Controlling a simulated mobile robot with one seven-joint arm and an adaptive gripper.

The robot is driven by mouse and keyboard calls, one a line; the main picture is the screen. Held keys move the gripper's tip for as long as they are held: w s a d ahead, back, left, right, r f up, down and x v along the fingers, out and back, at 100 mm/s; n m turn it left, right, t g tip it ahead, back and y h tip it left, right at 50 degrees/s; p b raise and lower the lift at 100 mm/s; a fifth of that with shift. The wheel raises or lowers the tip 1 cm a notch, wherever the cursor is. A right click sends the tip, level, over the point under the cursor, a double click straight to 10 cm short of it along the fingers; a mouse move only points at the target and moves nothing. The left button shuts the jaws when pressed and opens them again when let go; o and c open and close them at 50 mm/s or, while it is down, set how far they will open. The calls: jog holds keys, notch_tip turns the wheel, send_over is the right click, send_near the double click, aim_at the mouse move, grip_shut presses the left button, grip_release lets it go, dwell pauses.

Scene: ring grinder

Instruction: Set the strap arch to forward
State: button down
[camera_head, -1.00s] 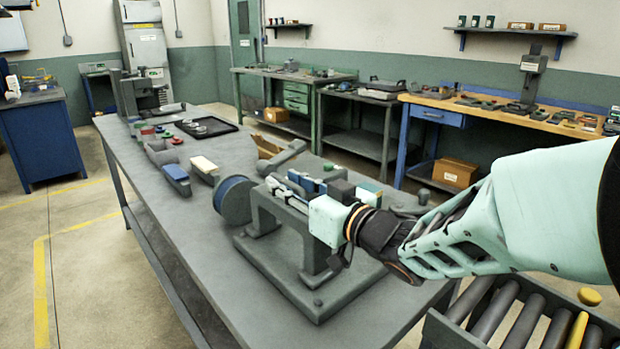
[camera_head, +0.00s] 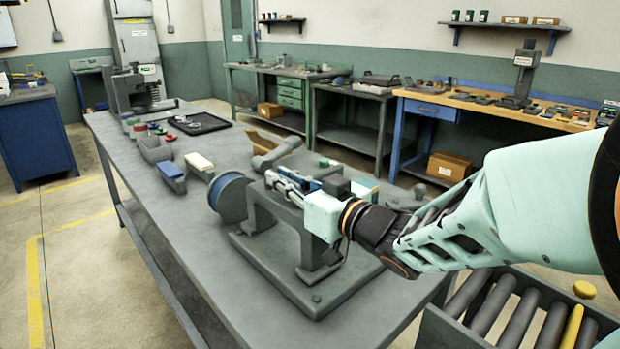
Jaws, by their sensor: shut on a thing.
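The ring grinder stands on the grey bench, with a grey base plate (camera_head: 290,288), a dark frame and a blue-faced wheel (camera_head: 231,198) at its left. My gripper (camera_head: 275,181) reaches in from the right, low over the top of the frame, just right of the wheel. Its silver fingers are shut on a part there, which I take to be the strap arch. The grip itself is small and mostly covered by the fingers and my pale wrist, so the arch's outline and setting are unclear. A thick grey bent bar (camera_head: 278,152) shows just behind the fingers.
Left of the grinder lie a blue-topped block (camera_head: 171,170) and a cream-topped block (camera_head: 199,161). A grey bin (camera_head: 155,149) and a black tray (camera_head: 199,124) are farther back. A roller conveyor (camera_head: 515,308) stands at lower right. The bench's near left surface is clear.

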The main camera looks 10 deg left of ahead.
jog(key=shift+w+d, duration=0.1)
jog(key=w+d+p, duration=0.4)
jog(key=w+d, duration=0.6)
jog(key=w, duration=0.2)
jog(key=shift+d, duration=0.4)
jog(key=shift+r, duration=0.1)
jog(key=c, duration=2)
grip_release()
jog(key=shift+w+d, duration=0.1)
jog(key=shift+w, duration=0.05)
jog(key=shift+o, duration=0.2)
jog(key=v, duration=1.2)
